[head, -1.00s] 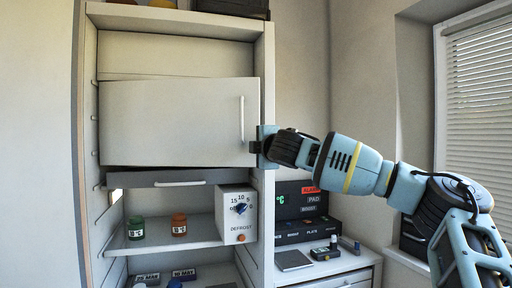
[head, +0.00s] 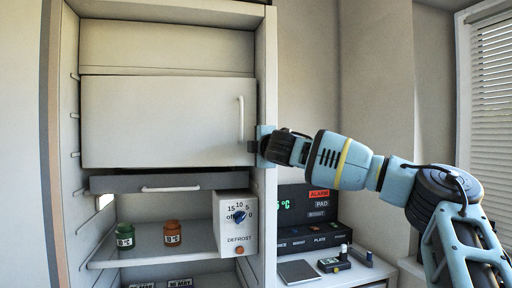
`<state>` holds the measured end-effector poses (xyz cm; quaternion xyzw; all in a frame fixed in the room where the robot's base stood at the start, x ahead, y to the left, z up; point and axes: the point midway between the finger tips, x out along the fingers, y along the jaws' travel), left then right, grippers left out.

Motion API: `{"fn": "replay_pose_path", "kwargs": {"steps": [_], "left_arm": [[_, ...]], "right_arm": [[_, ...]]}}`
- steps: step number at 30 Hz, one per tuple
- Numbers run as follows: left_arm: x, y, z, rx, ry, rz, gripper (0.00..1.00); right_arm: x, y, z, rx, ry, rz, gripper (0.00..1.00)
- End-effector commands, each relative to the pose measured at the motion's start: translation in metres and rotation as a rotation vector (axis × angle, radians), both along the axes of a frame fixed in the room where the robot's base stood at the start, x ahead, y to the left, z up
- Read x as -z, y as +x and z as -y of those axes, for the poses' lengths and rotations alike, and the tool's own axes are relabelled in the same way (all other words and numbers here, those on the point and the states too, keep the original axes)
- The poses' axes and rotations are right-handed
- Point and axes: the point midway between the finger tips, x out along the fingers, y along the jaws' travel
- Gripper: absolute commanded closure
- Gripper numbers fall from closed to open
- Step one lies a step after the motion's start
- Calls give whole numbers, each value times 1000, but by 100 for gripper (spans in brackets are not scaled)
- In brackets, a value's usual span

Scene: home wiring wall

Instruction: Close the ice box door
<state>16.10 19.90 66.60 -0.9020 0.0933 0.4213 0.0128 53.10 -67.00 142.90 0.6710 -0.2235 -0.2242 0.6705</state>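The ice box door (head: 160,122) is a wide white panel with a vertical white handle (head: 240,120) near its right edge. It covers most of the upper compartment of the white cabinet and looks shut or nearly shut; I cannot tell if a small gap is left. My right gripper (head: 262,146) is at the door's right edge, by the cabinet's side post, below and right of the handle. Its fingers are mostly hidden, so I cannot tell whether they are open or whether they touch the door. My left gripper is not in view.
Below the door are a grey drawer front (head: 150,182), a shelf (head: 110,254) with a green jar (head: 125,236) and an orange jar (head: 172,234), and a white defrost dial box (head: 236,223). A dark alarm panel (head: 306,205) and a counter (head: 345,276) stand at right.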

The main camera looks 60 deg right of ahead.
Motion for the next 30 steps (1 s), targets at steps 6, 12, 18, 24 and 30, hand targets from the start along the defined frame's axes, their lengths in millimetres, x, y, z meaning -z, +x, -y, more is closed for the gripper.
{"fn": "replay_pose_path", "kwargs": {"steps": [6, 12, 18, 24, 30], "left_arm": [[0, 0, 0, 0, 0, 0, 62], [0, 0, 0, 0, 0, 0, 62], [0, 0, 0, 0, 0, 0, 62], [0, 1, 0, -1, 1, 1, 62], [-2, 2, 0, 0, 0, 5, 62]], "right_arm": [[0, 1, 1, 3, -1, 1, 100], [0, 1, 1, 4, -1, 1, 100], [0, 1, 1, 4, -1, 1, 100], [0, 0, 0, 3, 0, 0, 100], [-2, -13, -9, 2, 1, 3, 100]]}}
